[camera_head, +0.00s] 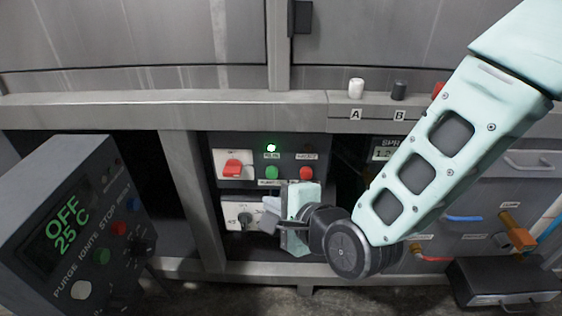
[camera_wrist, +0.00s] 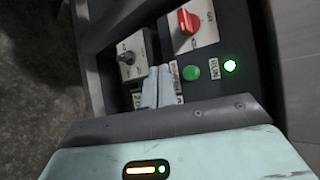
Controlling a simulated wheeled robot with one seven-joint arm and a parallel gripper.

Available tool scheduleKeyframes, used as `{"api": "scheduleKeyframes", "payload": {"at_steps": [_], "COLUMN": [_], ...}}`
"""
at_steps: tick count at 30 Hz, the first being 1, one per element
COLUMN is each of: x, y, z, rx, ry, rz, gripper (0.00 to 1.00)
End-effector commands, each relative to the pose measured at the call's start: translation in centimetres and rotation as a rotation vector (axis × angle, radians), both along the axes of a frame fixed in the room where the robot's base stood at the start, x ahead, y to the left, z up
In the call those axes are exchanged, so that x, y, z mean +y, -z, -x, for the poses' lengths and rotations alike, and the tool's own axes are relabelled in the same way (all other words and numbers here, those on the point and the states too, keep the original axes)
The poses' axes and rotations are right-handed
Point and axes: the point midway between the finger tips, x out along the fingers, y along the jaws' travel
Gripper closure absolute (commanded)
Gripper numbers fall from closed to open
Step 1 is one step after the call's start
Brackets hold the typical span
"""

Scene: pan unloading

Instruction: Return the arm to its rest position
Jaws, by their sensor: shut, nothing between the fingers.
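My gripper (camera_head: 268,215) is at the end of my mint-green arm, in front of the control panel (camera_head: 225,146) under the grey counter. In the wrist view the two grey fingers (camera_wrist: 157,88) are together with nothing between them. They lie over the panel's lower part, beside the green button (camera_wrist: 190,73); contact with the panel cannot be told. The red switch (camera_head: 232,169) and the lit green lamp (camera_head: 271,148) are just above the gripper. The dial (camera_head: 243,218) is left of the fingertips. The gripper and wrist hide part of the panel's lower right.
A console (camera_head: 70,225) at the left reads OFF 25 C. A white knob (camera_head: 356,88) and a dark knob (camera_head: 398,90) stand on the counter ledge (camera_head: 180,108). Pipes and an orange valve (camera_head: 517,232) are at the right, above a dark box (camera_head: 505,284). The recess left of the panel looks empty.

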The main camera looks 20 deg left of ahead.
Motion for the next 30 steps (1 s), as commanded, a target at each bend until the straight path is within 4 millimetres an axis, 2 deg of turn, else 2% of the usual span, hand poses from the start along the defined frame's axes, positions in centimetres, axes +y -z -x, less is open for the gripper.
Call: {"api": "scheduleKeyframes", "payload": {"at_steps": [6,8,11,15,21,30], "x": [-0.6,-1.4,-3.6,-8.4,-16.3,-25.3], "y": [-0.4,-0.8,-1.5,-2.6,-4.2,-6.6], "z": [0.2,0.6,1.5,3.8,8.0,14.1], "rx": [-0.027,-0.057,-0.125,-0.214,-0.275,-0.266], "ry": [-0.042,-0.093,-0.226,-0.474,-0.86,-1.329], "rz": [0.069,0.149,0.341,0.644,0.978,1.188], "gripper": [1.0,1.0,1.0,1.0,1.0,1.0]}}
